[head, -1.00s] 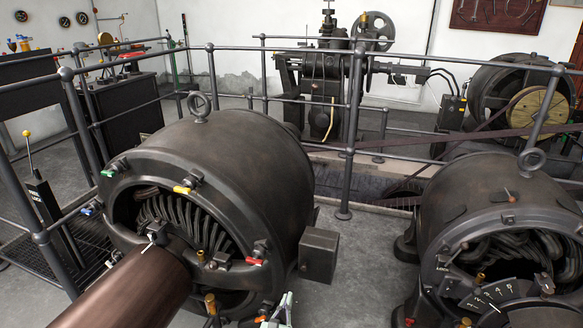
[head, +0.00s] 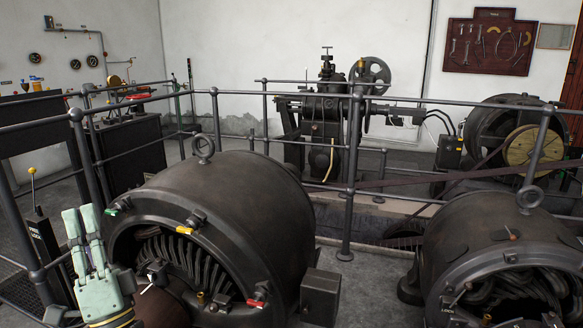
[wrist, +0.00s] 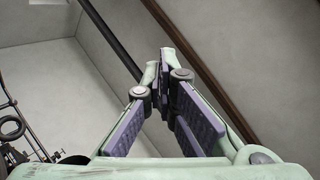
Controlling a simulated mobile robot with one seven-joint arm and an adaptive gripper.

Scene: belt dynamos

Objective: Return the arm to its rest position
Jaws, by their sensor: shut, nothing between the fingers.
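My gripper (head: 82,214) is pale green and shows at the lower left of the head view, in front of the left dynamo (head: 225,215). Its fingers point up and are shut with nothing held. In the wrist view the fingertips (wrist: 158,72) meet near the middle, with purple pads, against bare wall and ceiling. The forearm behind the gripper is mostly out of frame.
A second dynamo (head: 510,240) stands at the right. A metal railing (head: 350,180) runs behind both dynamos. A lever with a yellow knob (head: 32,171) stands left of my gripper. A belt-driven machine (head: 325,130) stands beyond the railing.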

